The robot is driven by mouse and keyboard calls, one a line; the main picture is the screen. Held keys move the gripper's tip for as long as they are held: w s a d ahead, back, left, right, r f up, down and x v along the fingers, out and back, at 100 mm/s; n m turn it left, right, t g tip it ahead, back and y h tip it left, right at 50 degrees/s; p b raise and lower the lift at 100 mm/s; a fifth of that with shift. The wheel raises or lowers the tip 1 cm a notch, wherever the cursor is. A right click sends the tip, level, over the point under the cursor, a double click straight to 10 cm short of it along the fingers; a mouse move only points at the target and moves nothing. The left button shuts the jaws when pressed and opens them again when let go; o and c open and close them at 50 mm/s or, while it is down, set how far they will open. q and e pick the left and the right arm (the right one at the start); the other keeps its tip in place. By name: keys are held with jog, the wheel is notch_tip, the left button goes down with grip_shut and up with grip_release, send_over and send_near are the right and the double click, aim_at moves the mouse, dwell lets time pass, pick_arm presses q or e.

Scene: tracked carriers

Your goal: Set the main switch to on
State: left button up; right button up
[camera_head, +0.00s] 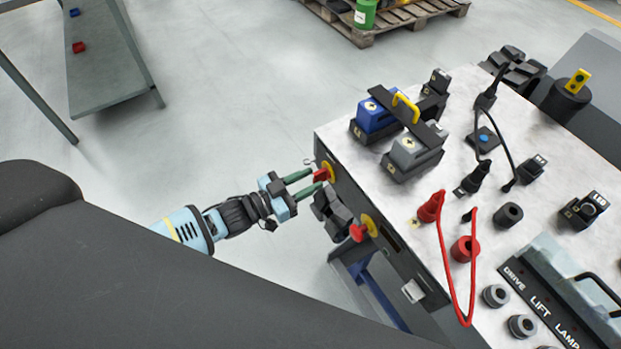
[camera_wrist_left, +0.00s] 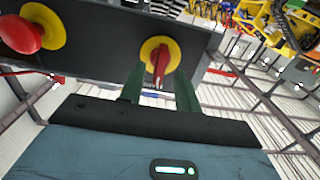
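The main switch is a red rotary handle (camera_head: 321,174) on a yellow disc, on the dark front panel of the workbench. In the left wrist view the red handle (camera_wrist_left: 161,62) stands out from its yellow disc near the top middle. My left gripper (camera_head: 309,181) reaches it from the left. Its two green fingers (camera_wrist_left: 160,82) are open, one on each side of the handle, with gaps visible between fingers and handle. Whether a finger touches the handle elsewhere is hidden. My right gripper is not in view.
A red mushroom button (camera_head: 358,232) on a yellow disc sits beside the switch on the same panel. A black fitting (camera_head: 332,212) lies between them, close to my fingers. The white benchtop (camera_head: 352,150) carries carriers, plugs and a red cable (camera_head: 443,250).

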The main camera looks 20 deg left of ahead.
pick_arm(q)
jog(key=shift+w+d, duration=0.35)
jog(key=shift+w, duration=0.05)
grip_shut()
